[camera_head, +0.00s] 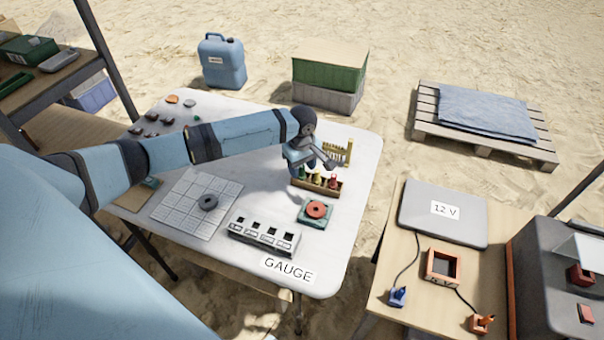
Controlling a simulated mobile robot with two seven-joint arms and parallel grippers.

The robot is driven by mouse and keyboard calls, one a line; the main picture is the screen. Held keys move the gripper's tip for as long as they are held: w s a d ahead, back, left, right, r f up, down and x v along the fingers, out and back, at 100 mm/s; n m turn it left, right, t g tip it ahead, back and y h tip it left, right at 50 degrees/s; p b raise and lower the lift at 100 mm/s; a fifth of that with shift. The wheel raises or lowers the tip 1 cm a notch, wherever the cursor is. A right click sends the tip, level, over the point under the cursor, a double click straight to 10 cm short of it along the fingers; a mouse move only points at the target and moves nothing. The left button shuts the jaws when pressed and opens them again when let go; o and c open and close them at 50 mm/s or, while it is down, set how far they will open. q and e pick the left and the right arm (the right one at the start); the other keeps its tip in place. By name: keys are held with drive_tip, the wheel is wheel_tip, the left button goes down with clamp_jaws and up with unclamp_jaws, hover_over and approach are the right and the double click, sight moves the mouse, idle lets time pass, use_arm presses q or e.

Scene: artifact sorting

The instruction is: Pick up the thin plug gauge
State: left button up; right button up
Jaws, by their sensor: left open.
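Plug gauges with coloured handles stand upright in a small wooden rack (326,190) on the white table. I see a green-handled gauge (301,173), a yellow one (316,179) and a red one (333,182). At this size I cannot tell which is the thin plug gauge. My left gripper (322,164) is open just above and behind the rack, with its fingers close over the handles. I cannot make out contact, and nothing shows between its fingers. My right gripper is not in view.
A teal block with an orange ring (317,210) sits in front of the rack. A yellow stand (338,152) is behind it. Left are a white slotted box (264,236) and a gridded mat (180,211) with a dark ring (208,202). The table's right edge is near.

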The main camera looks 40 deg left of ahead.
use_arm(q)
drive_tip(key=shift+f, duration=0.25)
clamp_jaws()
